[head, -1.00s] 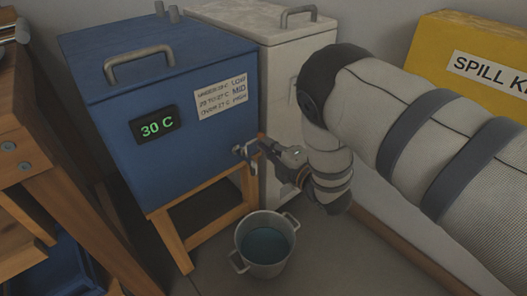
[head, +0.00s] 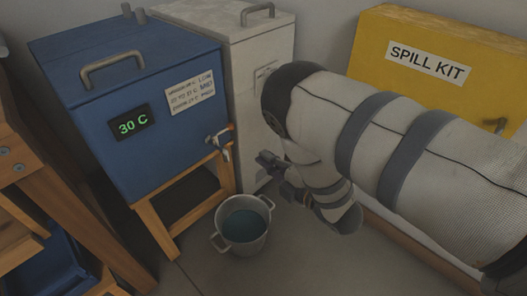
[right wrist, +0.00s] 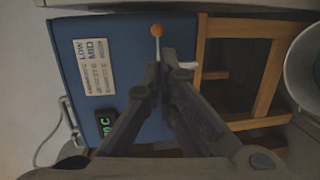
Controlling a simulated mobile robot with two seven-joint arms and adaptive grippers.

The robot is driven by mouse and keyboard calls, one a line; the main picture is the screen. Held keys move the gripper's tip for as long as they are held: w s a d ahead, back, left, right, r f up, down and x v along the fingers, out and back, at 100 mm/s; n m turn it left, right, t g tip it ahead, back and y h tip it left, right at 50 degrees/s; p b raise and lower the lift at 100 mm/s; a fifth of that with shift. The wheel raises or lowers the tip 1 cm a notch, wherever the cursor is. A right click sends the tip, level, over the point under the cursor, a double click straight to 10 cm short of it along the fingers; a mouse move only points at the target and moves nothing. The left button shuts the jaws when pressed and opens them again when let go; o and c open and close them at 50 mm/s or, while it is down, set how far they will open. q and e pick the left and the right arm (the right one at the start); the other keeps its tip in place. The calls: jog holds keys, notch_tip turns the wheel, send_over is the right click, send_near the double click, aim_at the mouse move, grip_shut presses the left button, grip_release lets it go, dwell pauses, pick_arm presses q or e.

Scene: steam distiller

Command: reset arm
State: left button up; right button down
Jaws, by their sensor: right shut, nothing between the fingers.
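My right gripper (head: 266,164) is shut and empty, to the right of the tap (head: 219,143) on the blue tank (head: 135,75) and apart from it. In the right wrist view, the shut fingers (right wrist: 166,58) point towards the tank front, and an orange-tipped part (right wrist: 156,31) shows just past them. The tank's display reads 30 C. A metal bucket (head: 217,240) with bluish liquid stands on the floor below the tap. My right arm comes in from the right. My left gripper is not in view.
A white cabinet (head: 262,50) stands behind the tank. A yellow spill kit box (head: 440,30) stands at the back right. A wooden stand (head: 150,222) carries the tank. A wooden bench (head: 50,200) is at the left. The floor right of the bucket is clear.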

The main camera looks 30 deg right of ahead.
dwell(0.4)
